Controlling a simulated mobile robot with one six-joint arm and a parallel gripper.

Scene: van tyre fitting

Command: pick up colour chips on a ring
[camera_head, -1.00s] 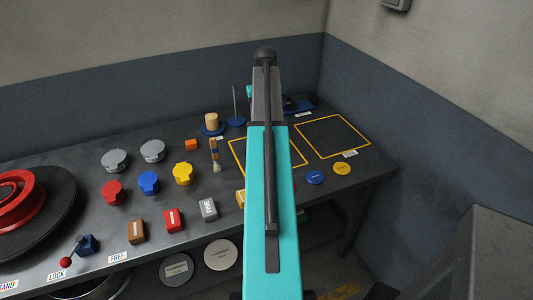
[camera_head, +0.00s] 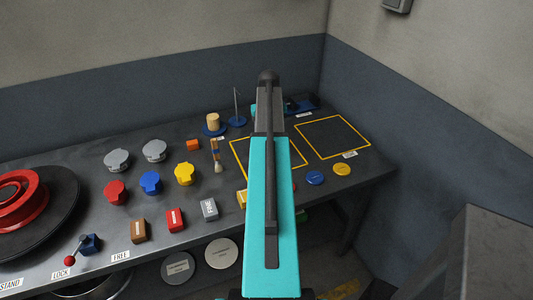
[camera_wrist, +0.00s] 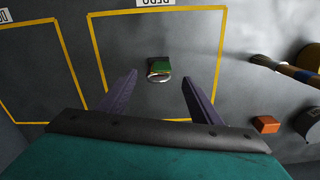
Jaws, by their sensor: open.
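The colour chips on a ring (camera_wrist: 160,66) appear in the wrist view as a small stack, green on top with a little red and a silvery curved edge. They lie on the dark bench inside a yellow-outlined square (camera_wrist: 92,48). My gripper (camera_wrist: 159,77) is open, with one dark finger on each side of the chips in the picture. It looks empty; its height above the chips is hard to judge. In the head view my teal arm hides the gripper and the chips.
A brush (camera_wrist: 285,67) and an orange block (camera_wrist: 265,124) lie right of the square in the wrist view. The head view shows a second outlined square (camera_head: 334,152), coloured caps, a blue-based spike (camera_head: 237,120) and a red disc (camera_head: 20,197) on the bench.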

